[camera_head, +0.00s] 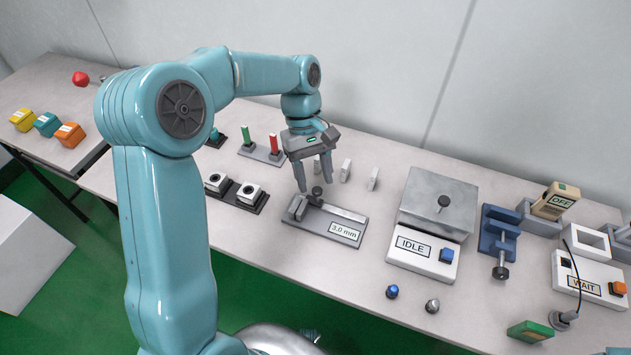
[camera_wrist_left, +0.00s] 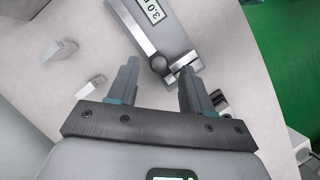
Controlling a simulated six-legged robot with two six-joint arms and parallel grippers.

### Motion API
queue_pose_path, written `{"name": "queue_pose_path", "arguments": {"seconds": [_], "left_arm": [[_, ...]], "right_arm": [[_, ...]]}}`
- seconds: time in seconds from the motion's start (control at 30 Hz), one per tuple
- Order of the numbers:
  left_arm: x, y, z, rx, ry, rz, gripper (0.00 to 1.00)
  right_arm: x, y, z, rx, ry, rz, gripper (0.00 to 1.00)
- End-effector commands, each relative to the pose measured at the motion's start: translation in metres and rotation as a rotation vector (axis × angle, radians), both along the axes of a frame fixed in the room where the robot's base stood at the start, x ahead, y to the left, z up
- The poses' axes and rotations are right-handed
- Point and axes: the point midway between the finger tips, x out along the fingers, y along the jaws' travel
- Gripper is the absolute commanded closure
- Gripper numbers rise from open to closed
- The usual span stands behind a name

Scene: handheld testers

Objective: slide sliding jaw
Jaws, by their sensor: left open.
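A grey caliper-like gauge (camera_head: 322,224) lies on the table with a label reading 3.0 mm. Its sliding jaw carries a dark round knob (camera_head: 316,197) near the gauge's left end, close to the block at that end. The knob also shows in the left wrist view (camera_wrist_left: 160,65), and so does the label (camera_wrist_left: 152,10). My left gripper (camera_head: 314,184) points down just above the knob. Its fingers are apart, with the knob between their tips in the left wrist view; contact cannot be told. My right gripper is out of view.
Small white blocks (camera_head: 372,179) stand behind the gauge. A scale marked IDLE (camera_head: 423,249) stands to the right. The table in front of the gauge is clear.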

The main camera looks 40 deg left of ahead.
Motion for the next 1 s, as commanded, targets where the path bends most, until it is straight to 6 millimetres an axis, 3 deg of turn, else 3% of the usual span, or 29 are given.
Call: {"name": "queue_pose_path", "arguments": {"seconds": [0.13, 0.43, 0.47, 0.6, 0.8, 1.0], "left_arm": [[-0.002, -0.004, -0.012, 0.000, 0.001, 0.000, 0.50], [-0.001, -0.005, -0.014, 0.000, 0.000, 0.000, 0.50], [-0.001, -0.004, -0.014, 0.000, 0.000, 0.000, 0.57], [-0.001, -0.005, -0.014, 0.000, 0.000, 0.000, 1.00], [0.000, -0.008, -0.013, 0.000, 0.000, -0.001, 1.00], [0.006, -0.033, -0.012, -0.001, -0.001, -0.004, 1.00]], "right_arm": [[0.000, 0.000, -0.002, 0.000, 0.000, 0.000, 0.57], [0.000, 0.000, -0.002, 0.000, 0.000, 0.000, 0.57], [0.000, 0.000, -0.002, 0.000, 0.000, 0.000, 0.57], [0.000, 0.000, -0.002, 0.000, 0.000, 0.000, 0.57], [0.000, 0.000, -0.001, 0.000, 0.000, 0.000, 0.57], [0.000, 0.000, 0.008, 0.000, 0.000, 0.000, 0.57]]}}
